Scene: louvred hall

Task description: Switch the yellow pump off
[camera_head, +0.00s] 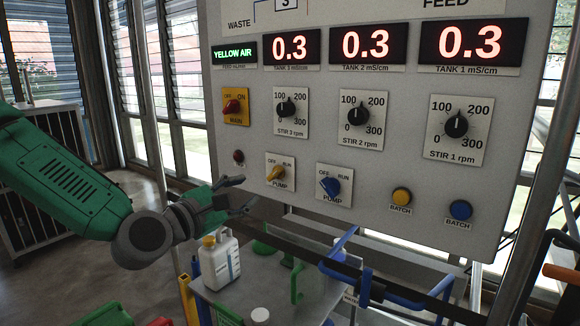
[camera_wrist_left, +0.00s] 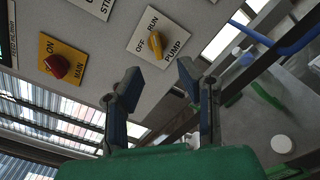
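The yellow pump knob (camera_head: 276,174) sits on a white plate marked OFF, RUN and PUMP, low on the grey control panel (camera_head: 345,215). Its handle slants, with its upper end toward RUN. The same yellow knob (camera_wrist_left: 155,44) shows beyond my fingers in the left wrist view. My left gripper (camera_head: 243,196) is open and empty, below and left of the knob and apart from it. In the wrist view my left gripper (camera_wrist_left: 158,84) has its two fingers spread with nothing between them. My right gripper is not in view.
A blue pump knob (camera_head: 329,187) is right of the yellow one. A red MAIN knob (camera_head: 232,107) is above left. Yellow (camera_head: 401,196) and blue (camera_head: 460,210) BATCH buttons are further right. A white jug (camera_head: 220,262) and a blue rail (camera_head: 340,246) are below the panel.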

